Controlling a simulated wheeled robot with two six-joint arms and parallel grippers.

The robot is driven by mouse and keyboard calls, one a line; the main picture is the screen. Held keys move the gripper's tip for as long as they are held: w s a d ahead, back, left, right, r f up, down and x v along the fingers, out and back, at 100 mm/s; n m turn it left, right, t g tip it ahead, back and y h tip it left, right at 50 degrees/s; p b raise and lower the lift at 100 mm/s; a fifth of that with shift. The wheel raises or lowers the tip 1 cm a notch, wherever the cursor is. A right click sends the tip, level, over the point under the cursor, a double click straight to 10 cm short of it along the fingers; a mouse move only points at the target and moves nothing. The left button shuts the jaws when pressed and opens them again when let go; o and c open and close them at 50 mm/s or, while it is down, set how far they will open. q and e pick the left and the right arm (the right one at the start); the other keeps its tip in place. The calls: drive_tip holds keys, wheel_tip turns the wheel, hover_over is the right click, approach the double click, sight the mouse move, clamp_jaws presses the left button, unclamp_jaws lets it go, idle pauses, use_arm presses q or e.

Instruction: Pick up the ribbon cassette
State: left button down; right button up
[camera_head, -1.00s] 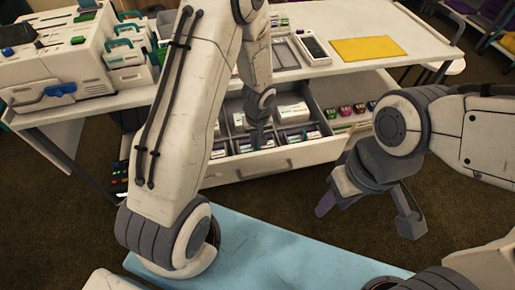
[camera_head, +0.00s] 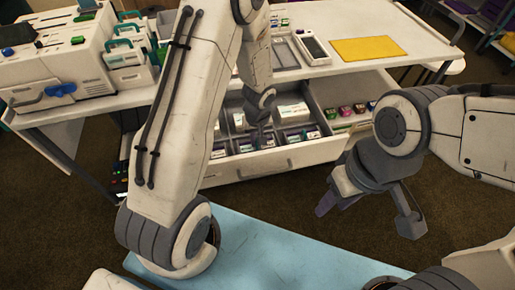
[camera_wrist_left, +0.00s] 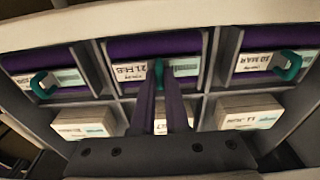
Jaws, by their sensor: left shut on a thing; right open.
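Purple ribbon cassettes with white labels and green pull tabs lie in the front row of the drawer. The middle cassette (camera_wrist_left: 182,50) is labelled 21 FEB; others lie at left (camera_wrist_left: 55,66) and right (camera_wrist_left: 262,40). My left gripper (camera_wrist_left: 160,78) is shut on the middle cassette at its green tab, which the fingertips mostly hide. The cassette appears to be within its compartment; I cannot tell whether it is lifted. In the head view, my left gripper (camera_head: 261,132) reaches down into the drawer. My right gripper (camera_head: 369,212) is open and empty, right of the drawer.
The open drawer (camera_head: 262,164) has divider walls and white boxes (camera_head: 292,112) in its back row. Small coloured items (camera_head: 358,107) stand at its right. Above is a white table with a yellow sheet (camera_head: 367,49) and a printer-like machine (camera_head: 55,60).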

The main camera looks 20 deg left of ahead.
use_arm(q)
wheel_tip(320, 180, up, 10)
drive_tip(key=p, duration=0.1)
drive_tip(key=shift+p, duration=0.3)
idle(0.3)
